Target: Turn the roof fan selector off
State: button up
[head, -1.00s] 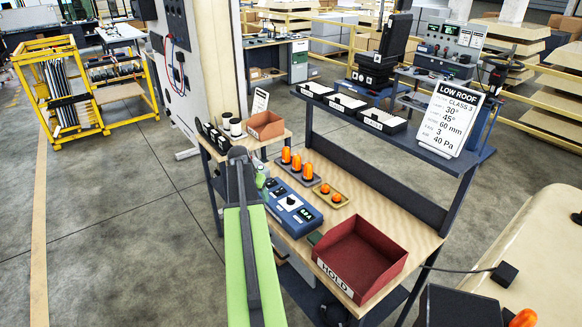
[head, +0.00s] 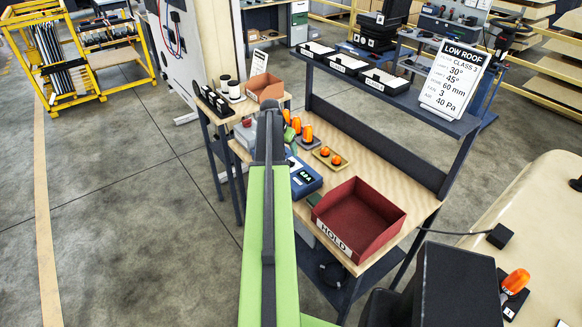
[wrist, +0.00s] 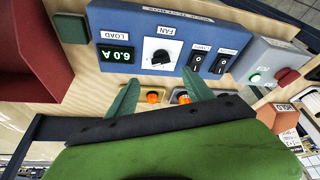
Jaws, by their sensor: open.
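The roof fan selector (wrist: 160,57) is a dark knob on a white dial, under a FAN label, on a blue control box (wrist: 215,38). I cannot tell which mark its pointer is on. The box also shows in the head view (head: 311,186), partly behind my arm, with the selector hidden. A LOAD display (wrist: 115,54) beside the dial reads 6.0 A. Two black rocker switches (wrist: 209,61) sit on the dial's other side. My gripper (wrist: 162,74) is open, its two green fingers apart and empty, with tips near the selector's lower edge. I see no contact.
A red HOLD bin (head: 362,222) stands beside the box on the bench. Orange beacons (head: 307,135) and a tray of orange lamps (head: 330,158) are close behind the box. A grey box with a green button (wrist: 270,70) is at the wrist view's right. A LOW ROOF card (head: 455,78) stands on the shelf.

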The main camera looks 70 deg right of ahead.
aim_at(291, 161)
jog(key=b+x, duration=0.7)
jog(key=x, duration=0.2)
jog(key=shift+f, duration=0.25)
jog(key=shift+r, duration=0.1)
jog(key=shift+c, duration=0.4)
